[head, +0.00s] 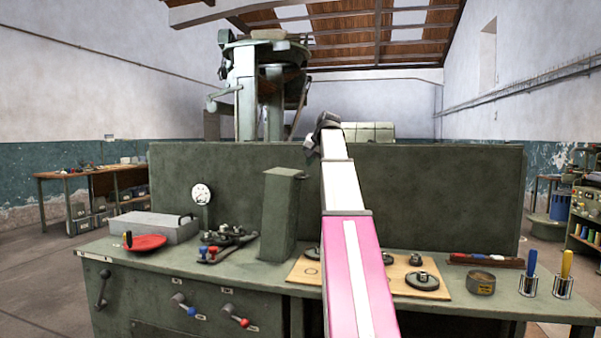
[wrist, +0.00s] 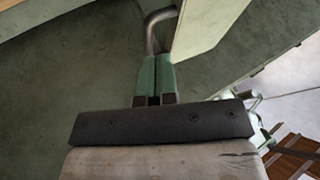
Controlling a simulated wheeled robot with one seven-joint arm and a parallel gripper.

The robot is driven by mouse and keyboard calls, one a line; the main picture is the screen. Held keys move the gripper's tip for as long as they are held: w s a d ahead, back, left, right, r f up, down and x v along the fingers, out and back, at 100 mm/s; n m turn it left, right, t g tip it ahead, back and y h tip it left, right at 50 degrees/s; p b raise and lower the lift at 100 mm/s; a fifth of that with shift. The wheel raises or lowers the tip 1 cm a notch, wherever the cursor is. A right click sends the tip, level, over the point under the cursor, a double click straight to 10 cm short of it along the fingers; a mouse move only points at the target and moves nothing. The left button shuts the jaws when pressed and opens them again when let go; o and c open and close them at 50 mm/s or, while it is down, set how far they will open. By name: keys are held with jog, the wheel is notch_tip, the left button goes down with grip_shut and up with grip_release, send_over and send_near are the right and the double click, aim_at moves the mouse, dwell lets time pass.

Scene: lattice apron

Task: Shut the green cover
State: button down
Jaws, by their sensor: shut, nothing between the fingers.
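A large dark green upright panel (head: 440,195) stands along the back of the bench in the head view. It may be the green cover, but I cannot tell for sure. My gripper (head: 328,121) is at the end of the raised arm, by the panel's top edge, with its fingers hard to make out there. In the wrist view my gripper (wrist: 157,60) has its green fingers together, holding nothing. A bent grey metal bar (wrist: 152,30) shows right at the fingertips; I cannot tell whether they touch it. A green surface (wrist: 75,75) fills the background.
A pale green slab (wrist: 205,25) is close right of the fingers. Machinery (head: 260,85) rises behind the panel.

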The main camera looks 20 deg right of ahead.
jog(key=w+a+f, duration=0.1)
jog(key=w+f, duration=0.4)
jog(key=w, duration=0.1)
jog(key=shift+w, duration=0.25)
dwell(0.3)
jog(key=shift+a, duration=0.1)
